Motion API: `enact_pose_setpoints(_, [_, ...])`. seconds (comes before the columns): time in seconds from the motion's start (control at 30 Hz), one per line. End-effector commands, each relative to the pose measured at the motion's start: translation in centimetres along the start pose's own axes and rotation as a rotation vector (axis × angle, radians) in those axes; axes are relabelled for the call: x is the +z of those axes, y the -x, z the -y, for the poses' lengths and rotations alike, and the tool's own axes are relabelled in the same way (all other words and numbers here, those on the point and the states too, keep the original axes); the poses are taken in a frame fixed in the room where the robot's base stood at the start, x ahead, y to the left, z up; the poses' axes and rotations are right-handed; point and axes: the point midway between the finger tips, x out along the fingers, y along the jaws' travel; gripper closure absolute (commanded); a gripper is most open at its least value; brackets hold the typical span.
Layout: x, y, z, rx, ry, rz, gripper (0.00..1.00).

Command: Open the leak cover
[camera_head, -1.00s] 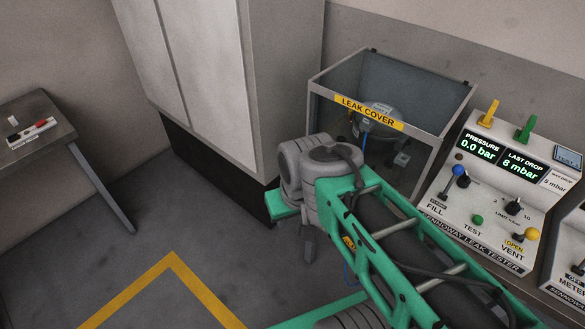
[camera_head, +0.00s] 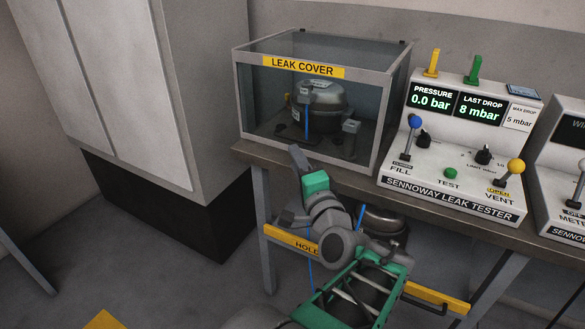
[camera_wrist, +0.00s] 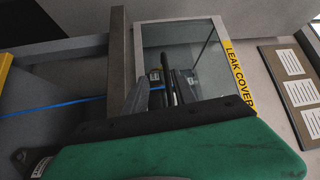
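The leak cover (camera_head: 303,67) is a glass box with a grey frame and a yellow label strip along its upper front. It stands on the bench and looks closed, its top level. A dark round compressor (camera_head: 322,107) with a blue tube shows inside through the glass. My gripper (camera_head: 297,155) is in front of and below the cover, near the bench's front edge, with its tip pointing up. In the wrist view the cover's labelled edge (camera_wrist: 238,76) and glass lie beyond my fingers (camera_wrist: 168,85). The finger gap is not clear; I see nothing held.
The leak tester (camera_head: 450,150) with levers and displays stands right of the cover. A yellow HOLD bar (camera_head: 292,241) runs under the bench, near my arm. A tall grey cabinet (camera_head: 150,90) stands at the left. The floor between cabinet and bench is open.

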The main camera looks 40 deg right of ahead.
Motion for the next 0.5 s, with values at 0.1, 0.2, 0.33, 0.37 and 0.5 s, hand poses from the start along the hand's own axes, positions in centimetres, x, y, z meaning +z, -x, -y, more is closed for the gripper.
enact_pose_setpoints(0.1, [-1.2,0.3,0.5,-0.048,-0.005,-0.041,0.67])
enact_pose_setpoints(0.2, [-1.1,-0.9,0.8,-0.048,-0.003,-0.037,0.67])
enact_pose_setpoints(0.33, [-1.1,-3.4,0.9,-0.047,-0.002,-0.034,0.67])
enact_pose_setpoints(0.37, [-1.1,-4.0,0.9,-0.047,-0.002,-0.033,0.67])
enact_pose_setpoints(0.5, [-1.3,-6.2,1.0,-0.046,-0.001,-0.037,0.67])
